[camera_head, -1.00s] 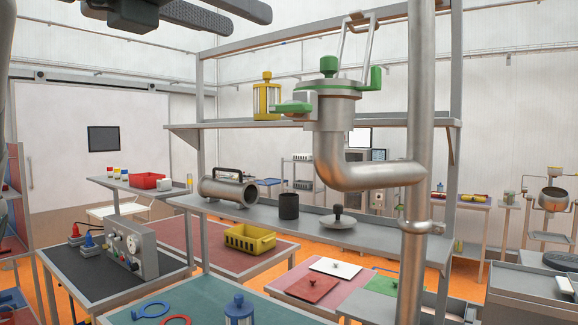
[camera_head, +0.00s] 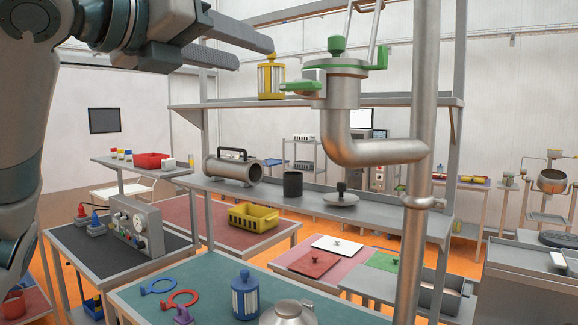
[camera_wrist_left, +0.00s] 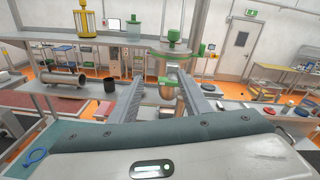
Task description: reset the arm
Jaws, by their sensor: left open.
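My left gripper (camera_head: 236,50) reaches in from the upper left in the head view, its two grey fingers pointing right. It is open and empty, above and left of the yellow-framed canister (camera_head: 271,77) on the upper shelf. In the left wrist view the two fingers (camera_wrist_left: 168,100) stand apart with nothing held between them. The metal pipe fitting with green handles (camera_head: 341,90) is right of the fingers in the head view. In the left wrist view its green parts (camera_wrist_left: 174,42) show beyond the fingers. My right gripper is not in view.
A vertical metal pipe (camera_head: 419,130) stands at the right. The shelf (camera_head: 215,188) below holds a metal cylinder (camera_head: 233,170), a dark cup (camera_head: 292,184) and a lid. A teal table (camera_head: 215,280) in front carries rings and a blue canister (camera_head: 244,296).

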